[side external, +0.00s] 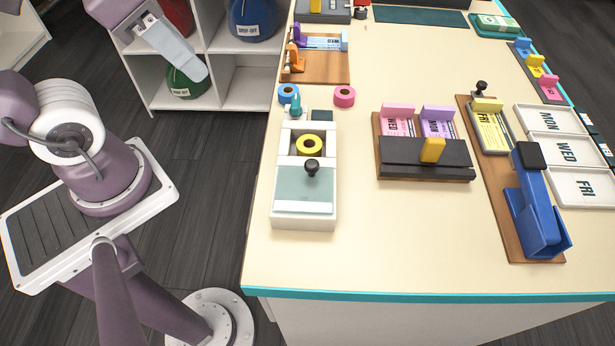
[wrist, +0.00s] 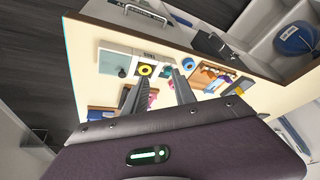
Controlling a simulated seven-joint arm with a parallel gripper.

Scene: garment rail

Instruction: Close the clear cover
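A white box (side external: 303,222) stands on the cream table, with a pale see-through cover (side external: 290,185) over its front part. A black knob (side external: 312,167) stands up at the cover's back edge. A yellow ring (side external: 309,145) lies uncovered in the box behind the knob. In the wrist view, the cover (wrist: 112,63) lies left of the yellow ring (wrist: 145,70). My gripper (wrist: 159,72) is open and empty, with its fingers apart. It is high above the table and away from the box.
Blue (side external: 288,94) and pink (side external: 344,96) tape rolls and a small teal item (side external: 295,105) stand just behind the box. A dark ticket holder (side external: 427,158) and a blue stapler-like tool (side external: 537,205) stand to the right. The table in front of the box is clear.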

